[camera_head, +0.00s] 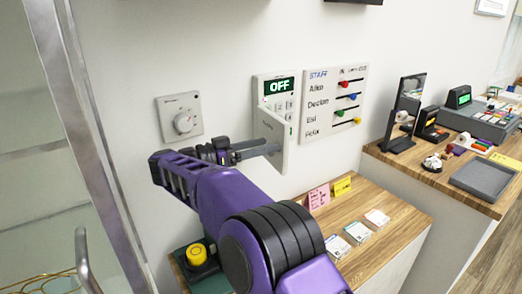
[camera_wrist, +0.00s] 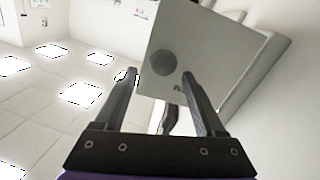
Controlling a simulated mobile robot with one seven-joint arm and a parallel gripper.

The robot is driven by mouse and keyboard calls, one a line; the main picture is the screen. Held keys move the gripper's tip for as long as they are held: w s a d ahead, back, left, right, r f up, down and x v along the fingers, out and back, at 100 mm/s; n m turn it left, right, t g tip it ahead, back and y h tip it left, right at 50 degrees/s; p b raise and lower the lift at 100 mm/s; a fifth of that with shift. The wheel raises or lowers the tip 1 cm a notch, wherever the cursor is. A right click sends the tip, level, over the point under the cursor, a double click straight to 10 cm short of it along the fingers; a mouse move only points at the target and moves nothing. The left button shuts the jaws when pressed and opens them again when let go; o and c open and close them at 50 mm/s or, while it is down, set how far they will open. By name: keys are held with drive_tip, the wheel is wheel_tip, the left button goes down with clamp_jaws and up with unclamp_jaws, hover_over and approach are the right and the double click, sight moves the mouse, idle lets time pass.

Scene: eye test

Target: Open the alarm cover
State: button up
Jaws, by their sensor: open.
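The alarm panel (camera_head: 279,86) is a white wall box with a lit green "OFF" display and keypad buttons. Its pale cover (camera_head: 286,158) stands swung out from the box, so some buttons show; which edge is hinged I cannot tell. In the wrist view the cover (camera_wrist: 215,50) fills the upper middle, tilted, with a round grey knob (camera_wrist: 163,62) on its face. My gripper (camera_head: 273,146) is at the cover's left side.
A white dial box (camera_head: 180,116) is on the wall to the left, a staff board (camera_head: 333,100) to the right. Below is a wooden counter (camera_head: 386,248) with cards and a yellow button (camera_head: 197,253). A glass cabinet (camera_head: 35,120) stands at far left.

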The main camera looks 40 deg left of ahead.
wheel_tip(320, 180, up, 9)
idle(0.3)
idle(0.5)
